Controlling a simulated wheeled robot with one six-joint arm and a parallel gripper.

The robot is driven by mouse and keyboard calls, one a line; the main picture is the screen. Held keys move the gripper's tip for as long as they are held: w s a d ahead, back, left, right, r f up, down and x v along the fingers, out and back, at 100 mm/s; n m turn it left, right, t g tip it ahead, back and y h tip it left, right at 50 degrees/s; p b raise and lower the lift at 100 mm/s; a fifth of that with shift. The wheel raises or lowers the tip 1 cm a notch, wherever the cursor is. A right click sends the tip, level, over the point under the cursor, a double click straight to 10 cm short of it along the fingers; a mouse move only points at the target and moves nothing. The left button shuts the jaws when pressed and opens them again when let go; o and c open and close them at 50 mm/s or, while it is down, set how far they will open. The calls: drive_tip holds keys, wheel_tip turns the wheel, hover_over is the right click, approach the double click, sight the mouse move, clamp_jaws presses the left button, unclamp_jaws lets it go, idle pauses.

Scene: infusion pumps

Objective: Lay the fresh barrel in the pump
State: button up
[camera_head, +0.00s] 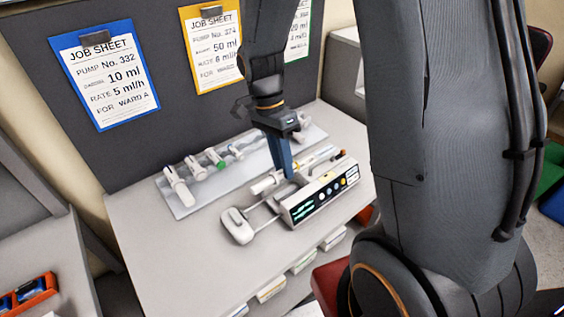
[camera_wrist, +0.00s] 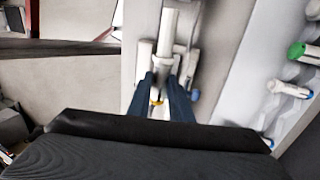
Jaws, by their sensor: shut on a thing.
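My gripper (camera_head: 284,177) points down at the pump with its blue fingers shut on a pale syringe barrel. In the wrist view the barrel (camera_wrist: 166,62) lies between the fingertips (camera_wrist: 165,84), its pale rod pointing up the picture. The pump (camera_head: 322,193) stands on the bench, with a lit green display and several round buttons on its front. Its white end block (camera_head: 238,226) stands out to the left on rods. The barrel is over or in the pump's top; my fingers partly hide it, and I cannot tell whether it touches the cradle.
A pale tray (camera_head: 184,206) with several syringes lies behind the pump; the wrist view shows a green-ended one (camera_wrist: 297,51). Job sheets hang on the dark board, including a blue-framed one (camera_head: 107,77) reading 10 ml. The bench's front left (camera_head: 165,250) is clear.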

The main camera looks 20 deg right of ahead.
sight(286, 196)
drive_tip(key=shift+f+b, duration=1.65)
drive_tip(key=shift+f, duration=0.35)
drive_tip(key=shift+f+b, duration=0.65)
drive_tip(key=shift+f, duration=1.1)
